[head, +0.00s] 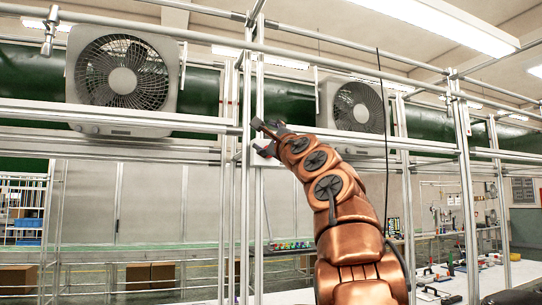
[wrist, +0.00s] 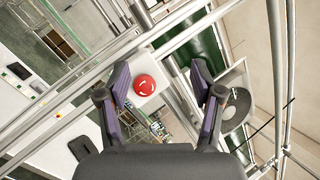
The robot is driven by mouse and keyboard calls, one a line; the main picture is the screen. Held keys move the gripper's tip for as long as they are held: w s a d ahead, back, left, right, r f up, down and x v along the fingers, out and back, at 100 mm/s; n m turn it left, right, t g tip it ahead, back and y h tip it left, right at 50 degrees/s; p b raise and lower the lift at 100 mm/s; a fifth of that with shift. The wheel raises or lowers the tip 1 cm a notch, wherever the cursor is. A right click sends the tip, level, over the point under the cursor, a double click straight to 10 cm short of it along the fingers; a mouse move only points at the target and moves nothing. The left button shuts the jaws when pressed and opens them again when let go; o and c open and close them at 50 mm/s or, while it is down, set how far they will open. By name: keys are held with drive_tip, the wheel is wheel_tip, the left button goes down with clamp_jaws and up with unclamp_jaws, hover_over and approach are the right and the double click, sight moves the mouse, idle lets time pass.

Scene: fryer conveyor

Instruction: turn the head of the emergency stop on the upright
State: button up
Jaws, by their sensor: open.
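The emergency stop's round red head (wrist: 144,85) shows in the wrist view with light curved marks on its face. It sits on a pale box (wrist: 138,100) at the metal upright. My gripper (wrist: 158,76) is open, its purple-padded fingers spread wide. The red head appears in the gap between them, closer to the left finger. I see nothing between the fingers touching it, but the distance in depth is hard to tell. In the head view my gripper (head: 265,138) is at the upright (head: 246,180), and the end of my arm hides most of the stop.
Metal rails and posts frame the area around my gripper. Two white box fans, one on the left (head: 122,82) and one on the right (head: 352,105), stand on the upper rails. A thin black cable (head: 383,130) hangs right of my arm.

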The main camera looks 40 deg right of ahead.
drive_tip(key=d+f+n+g+h, duration=0.1)
drive_tip(key=d+f+n+g, duration=0.1)
drive_tip(key=d+f+n, duration=0.3)
drive_tip(key=w+d+r+n+p, duration=0.1)
drive_tip(key=w+r+p, duration=0.1)
drive_tip(key=w+p, duration=0.4)
drive_tip(key=shift+w+d+r, duration=0.15)
drive_tip(key=shift+w+r, duration=0.1)
drive_tip(key=shift+w, duration=0.4)
